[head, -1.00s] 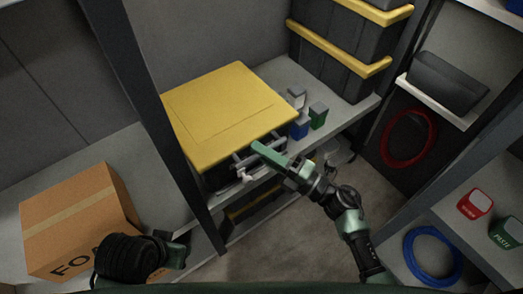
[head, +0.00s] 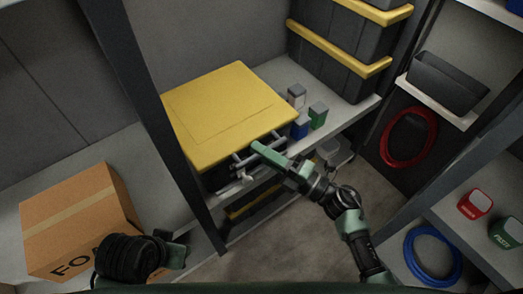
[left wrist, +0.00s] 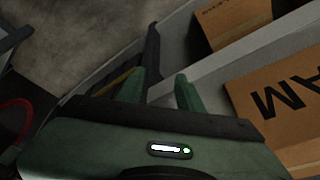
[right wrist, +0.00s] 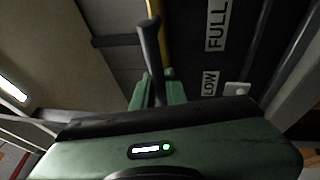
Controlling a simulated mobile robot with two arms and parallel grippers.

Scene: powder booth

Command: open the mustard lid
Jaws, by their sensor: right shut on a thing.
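The mustard lid (head: 222,108) is a wide flat yellow panel on top of a dark bin (head: 218,178) on the shelf. It lies nearly flat; a thin gap at its front edge cannot be made out clearly. A grey bar handle runs along its front. My right gripper (head: 257,147) is at that front edge. In the right wrist view its fingers (right wrist: 157,92) are shut on the dark handle bar (right wrist: 151,48). My left gripper (head: 180,250) hangs low beside the cardboard box. In the left wrist view its fingers (left wrist: 158,92) are apart with nothing between them.
A dark shelf post (head: 165,125) stands left of the bin. Small blue (head: 300,126) and green (head: 318,115) containers stand close to the lid's right corner. Dark cases with yellow bands (head: 335,50) are stacked behind. A cardboard box (head: 75,220) is at left.

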